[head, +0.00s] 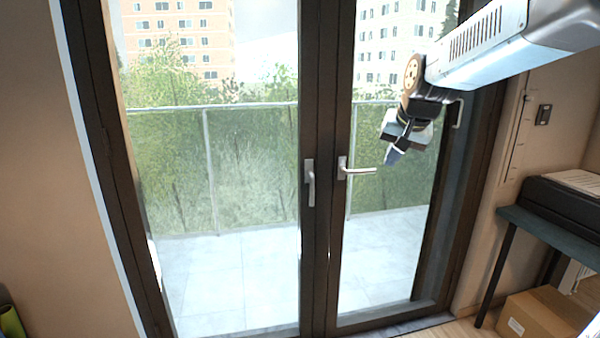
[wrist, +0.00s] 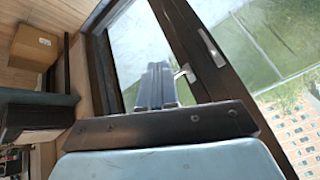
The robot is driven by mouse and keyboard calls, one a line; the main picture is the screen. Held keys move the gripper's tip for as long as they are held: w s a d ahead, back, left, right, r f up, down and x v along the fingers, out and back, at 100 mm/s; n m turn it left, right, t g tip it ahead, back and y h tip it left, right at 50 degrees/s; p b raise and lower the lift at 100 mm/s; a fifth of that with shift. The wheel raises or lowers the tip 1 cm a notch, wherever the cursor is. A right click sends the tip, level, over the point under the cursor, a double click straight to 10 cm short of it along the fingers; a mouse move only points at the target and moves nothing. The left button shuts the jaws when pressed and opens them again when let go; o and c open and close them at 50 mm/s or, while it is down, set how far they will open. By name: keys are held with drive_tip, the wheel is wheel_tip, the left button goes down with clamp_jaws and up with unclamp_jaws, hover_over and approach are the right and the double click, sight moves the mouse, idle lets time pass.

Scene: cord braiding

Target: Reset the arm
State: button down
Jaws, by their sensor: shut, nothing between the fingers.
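My arm reaches in from the upper right of the head view. My gripper (head: 392,157) hangs at its end, pointing down and to the left, in front of the right glass door. Its fingers are together with nothing between them. In the wrist view the gripper (wrist: 157,72) also shows closed and empty, with the door behind it. The gripper appears apart from the door handle (head: 357,171) on the right door leaf, to the right of and slightly above it in the head view.
A dark-framed glass double door (head: 316,120) fills the middle, with a balcony behind it. A second handle (head: 310,185) is on the left leaf. At right stand a dark table (head: 548,234) with a black printer-like device (head: 560,205) and a cardboard box (head: 540,315) on the floor.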

drive_tip(key=s+d+f+n, duration=0.1)
drive_tip(key=s+f, duration=0.1)
drive_tip(key=s, duration=0.9)
drive_tip(key=s+d+f+n+h, duration=0.1)
drive_tip(key=s+f+n, duration=0.1)
drive_tip(key=s, duration=1)
drive_tip(key=shift+s+d+f+g, duration=0.2)
drive_tip(key=shift+f+g, duration=0.2)
drive_tip(key=shift+f, duration=0.3)
drive_tip(key=shift+s, duration=0.1)
